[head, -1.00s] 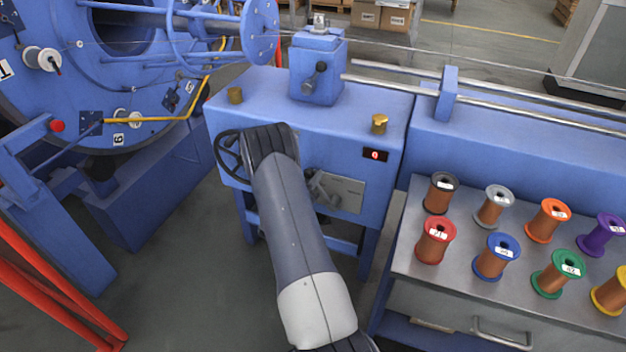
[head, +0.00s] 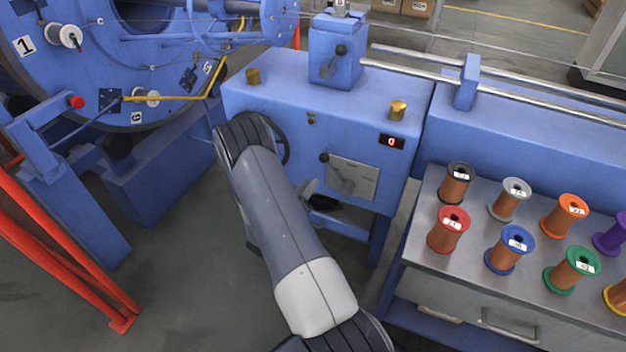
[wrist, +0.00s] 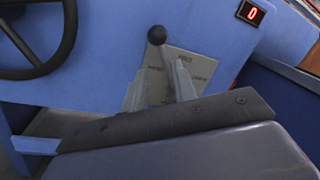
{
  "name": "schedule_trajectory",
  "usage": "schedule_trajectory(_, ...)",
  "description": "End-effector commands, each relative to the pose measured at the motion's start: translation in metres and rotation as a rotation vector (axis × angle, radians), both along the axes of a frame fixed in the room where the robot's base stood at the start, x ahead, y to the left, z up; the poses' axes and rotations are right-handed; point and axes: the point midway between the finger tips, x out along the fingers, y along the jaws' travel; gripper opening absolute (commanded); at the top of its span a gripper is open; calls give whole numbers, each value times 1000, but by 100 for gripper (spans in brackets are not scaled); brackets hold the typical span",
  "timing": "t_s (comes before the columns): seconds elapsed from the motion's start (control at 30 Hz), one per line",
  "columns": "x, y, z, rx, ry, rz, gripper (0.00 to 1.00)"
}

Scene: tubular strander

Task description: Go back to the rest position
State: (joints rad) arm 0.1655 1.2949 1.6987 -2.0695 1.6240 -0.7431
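My arm reaches from the bottom of the head view toward the blue machine cabinet (head: 300,100). My gripper (head: 307,190) is partly hidden behind my arm there, in front of the cabinet's lower front. In the wrist view my gripper (wrist: 158,88) shows two pale metal fingers with a gap between them, open, with nothing seen held. Beyond the fingers is a lever with a black knob (wrist: 157,35) on a marked metal plate (wrist: 200,67).
A black handwheel (head: 282,140) is partly hidden behind my arm. A red "0" display (head: 391,141) sits above the plate. A bench (head: 425,250) with several coloured spools stands right. Red bars (head: 75,265) stand lower left. Grey floor is open between.

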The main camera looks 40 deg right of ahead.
Motion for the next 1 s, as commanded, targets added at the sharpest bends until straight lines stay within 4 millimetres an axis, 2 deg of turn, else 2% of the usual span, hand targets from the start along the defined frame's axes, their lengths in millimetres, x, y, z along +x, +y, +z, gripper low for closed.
schedule_trajectory(0.3,-1,1,0,0,1,-2,26)
schedule_trajectory(0.47,1,-7,0,1,0,-3,26)
schedule_trajectory(1.0,28,-94,9,5,4,-6,26)
